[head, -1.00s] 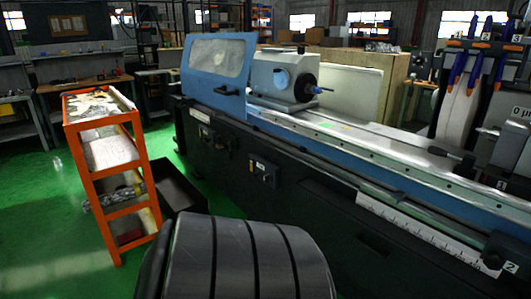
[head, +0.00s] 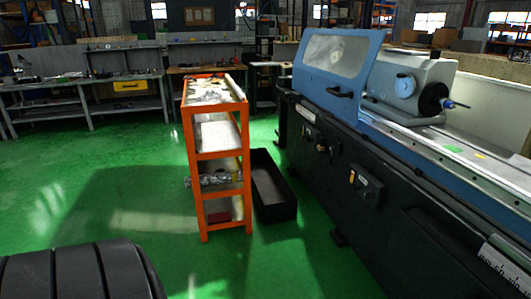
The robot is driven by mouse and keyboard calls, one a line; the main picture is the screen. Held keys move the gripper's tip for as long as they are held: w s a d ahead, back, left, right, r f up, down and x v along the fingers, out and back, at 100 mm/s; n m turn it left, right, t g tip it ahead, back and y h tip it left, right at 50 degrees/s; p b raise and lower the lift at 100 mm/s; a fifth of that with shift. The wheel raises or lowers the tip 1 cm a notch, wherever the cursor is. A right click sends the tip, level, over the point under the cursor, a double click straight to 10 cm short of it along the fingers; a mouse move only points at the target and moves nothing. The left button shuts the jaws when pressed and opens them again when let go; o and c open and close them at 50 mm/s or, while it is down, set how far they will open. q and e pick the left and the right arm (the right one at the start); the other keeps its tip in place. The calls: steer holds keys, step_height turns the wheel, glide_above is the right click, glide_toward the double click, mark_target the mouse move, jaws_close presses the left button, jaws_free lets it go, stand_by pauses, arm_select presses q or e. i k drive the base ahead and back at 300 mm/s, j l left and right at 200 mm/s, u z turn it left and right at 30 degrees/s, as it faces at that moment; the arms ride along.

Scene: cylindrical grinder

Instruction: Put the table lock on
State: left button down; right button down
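The cylindrical grinder stands on the right, with its blue bed (head: 440,150) and dark front (head: 400,205). Its grey workhead (head: 408,85) sits on the table (head: 470,148) behind a blue guard with a window (head: 338,65). Small control units sit on the front, one with a dark box and knobs (head: 367,184) and one farther left (head: 322,146). I cannot tell which part, if any, is the table lock. Neither of my grippers shows in the head view.
An orange shelf cart (head: 242,165) stands left of the grinder, with a low black open bin (head: 285,203) between them. Workbenches (head: 125,82) line the back. Green floor (head: 120,195) is clear on the left and in front of the cart.

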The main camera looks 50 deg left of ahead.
mark_target(331, 156)
steer(key=i+j+u, duration=0.25)
steer(key=u, duration=0.15)
steer(key=i+j+u, duration=0.15)
steer(key=i+u, duration=0.65)
steer(key=i+j+z, duration=0.15)
steer(key=z, duration=0.25)
steer(key=i+j+z, duration=0.55)
steer(key=z, duration=0.3)
steer(key=i+j+z, duration=0.1)
steer(key=j+z, duration=0.3)
